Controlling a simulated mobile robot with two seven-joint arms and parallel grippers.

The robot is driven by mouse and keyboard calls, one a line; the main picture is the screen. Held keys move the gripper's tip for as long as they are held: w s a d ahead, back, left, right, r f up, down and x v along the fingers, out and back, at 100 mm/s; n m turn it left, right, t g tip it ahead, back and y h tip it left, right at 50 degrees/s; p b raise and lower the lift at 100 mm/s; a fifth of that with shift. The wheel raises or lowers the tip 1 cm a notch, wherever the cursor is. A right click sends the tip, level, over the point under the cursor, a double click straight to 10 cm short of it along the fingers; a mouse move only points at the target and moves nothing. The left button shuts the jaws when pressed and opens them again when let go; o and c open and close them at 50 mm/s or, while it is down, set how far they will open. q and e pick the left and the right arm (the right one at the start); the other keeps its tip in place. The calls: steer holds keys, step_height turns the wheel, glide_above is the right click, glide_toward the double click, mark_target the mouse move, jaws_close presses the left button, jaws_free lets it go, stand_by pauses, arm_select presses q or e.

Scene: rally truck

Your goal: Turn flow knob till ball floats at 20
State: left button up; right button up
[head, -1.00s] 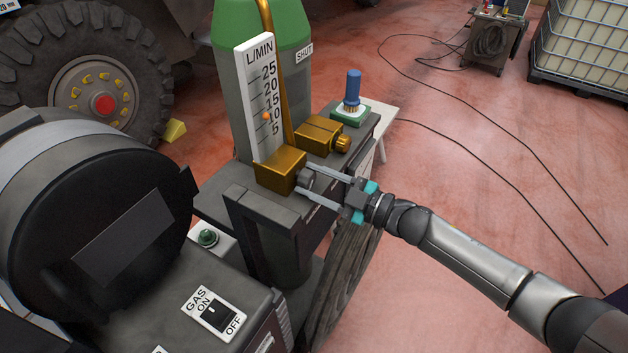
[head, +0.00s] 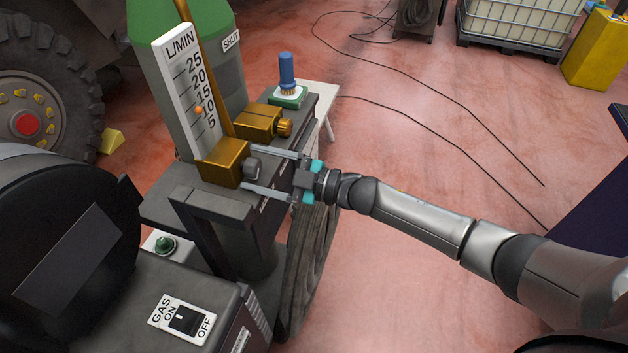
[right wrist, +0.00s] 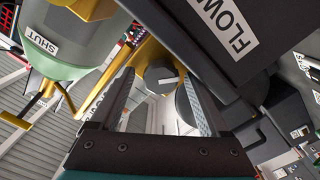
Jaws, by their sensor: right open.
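The flow meter (head: 184,95) stands upright with a white L/MIN scale. Its small orange ball (head: 198,110) sits beside the 10 mark, well below 20. The dark flow knob (head: 252,168) sticks out of the right side of the brass block (head: 222,162) at the meter's foot. My right gripper (head: 247,170) is open, with one finger on each side of the knob and a gap to it. In the right wrist view the two fingers (right wrist: 160,100) are spread, with the brass fitting beyond them. My left gripper is not in view.
A second brass fitting (head: 262,122) and a blue-handled brush (head: 287,75) are just behind the knob. A green cylinder (head: 150,20) marked SHUT stands behind the meter. A GAS switch (head: 183,320) is in front.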

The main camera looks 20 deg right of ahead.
steer(key=m+p, duration=0.1)
steer(key=m, duration=0.5)
steer(key=shift+m, duration=0.4)
steer(key=b+v, duration=0.1)
steer(key=v, duration=1.4)
steer(key=d+f+m+h+b, duration=0.2)
steer(key=f+h, duration=0.1)
steer(key=f, duration=0.6)
steer(key=d+f+m+t+h+b, duration=0.1)
steer(key=d+f+m+h+b, duration=0.1)
steer(key=f, duration=0.8)
steer(key=d+f+m+h+b, duration=0.2)
steer(key=d+f+h+b, duration=0.1)
steer(key=f, duration=0.6)
steer(key=shift+s+d+f+t+h, duration=0.2)
steer(key=shift+s+d+t+h, duration=0.15)
steer(key=shift+d+h, duration=0.65)
steer(key=shift+a, duration=0.25)
